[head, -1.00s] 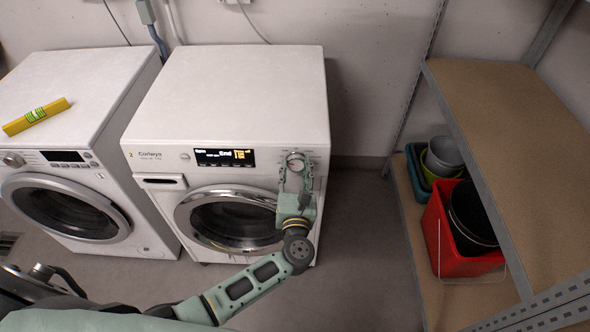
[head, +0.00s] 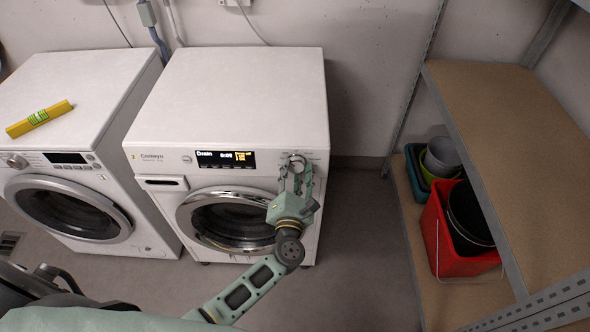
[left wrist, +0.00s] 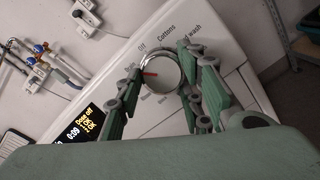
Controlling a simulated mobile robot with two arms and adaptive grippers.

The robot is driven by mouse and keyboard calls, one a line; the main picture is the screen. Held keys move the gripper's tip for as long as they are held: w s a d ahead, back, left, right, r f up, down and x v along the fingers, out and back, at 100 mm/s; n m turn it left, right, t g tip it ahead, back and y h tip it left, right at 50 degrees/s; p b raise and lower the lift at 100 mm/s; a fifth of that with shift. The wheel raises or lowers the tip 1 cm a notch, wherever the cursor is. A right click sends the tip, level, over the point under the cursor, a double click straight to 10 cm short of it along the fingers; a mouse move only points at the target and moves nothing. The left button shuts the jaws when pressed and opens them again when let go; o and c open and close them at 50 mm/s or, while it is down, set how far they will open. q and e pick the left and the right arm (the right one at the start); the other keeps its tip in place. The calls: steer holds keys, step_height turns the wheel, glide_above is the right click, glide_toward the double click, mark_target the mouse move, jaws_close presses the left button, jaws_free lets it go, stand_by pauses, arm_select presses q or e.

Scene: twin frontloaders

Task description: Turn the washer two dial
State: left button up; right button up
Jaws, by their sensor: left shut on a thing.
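Washer two (head: 230,95) is the white front-loader with a "2" on its panel, on the right of the pair in the head view. Its round silver dial (head: 296,162) sits at the panel's right end, and also shows in the left wrist view (left wrist: 161,78) with a red mark pointing left. My left gripper (head: 294,170) is shut on the dial, one finger on either side; the fingers hide part of its rim. The washer's display (head: 225,159) is lit and reads "Drain" with a time of about 0:09. My right gripper is not in view.
The other washer (head: 75,88) stands close on the left with a yellow spirit level (head: 39,118) on top. A shelf unit (head: 490,110) on the right holds a red bucket (head: 440,240) and other tubs. The floor between washer and shelf is clear.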

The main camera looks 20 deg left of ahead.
arm_select(q)
steer(key=m+p, duration=0.1)
steer(key=m, duration=0.1)
steer(key=r+m+h+p, duration=0.1)
steer(key=m, duration=0.2)
steer(key=shift+w+a+r+p, duration=0.15)
steer(key=shift+w+r+p, duration=0.05)
steer(key=shift+p, duration=0.2)
steer(key=m+p, duration=0.1)
steer(key=m, duration=0.1)
steer(key=shift+m, duration=0.3)
steer(key=shift+m+g+h+p, duration=0.3)
steer(key=shift+m+p, duration=0.45)
steer(key=shift+m, duration=0.15)
steer(key=o, duration=1)
steer(key=shift+f, duration=0.1)
steer(key=shift+o, duration=0.5)
steer(key=shift+d+f, duration=0.15)
steer(key=shift+d, duration=0.05)
steer(key=shift+s+f, duration=0.1)
steer(key=shift+s, duration=0.05)
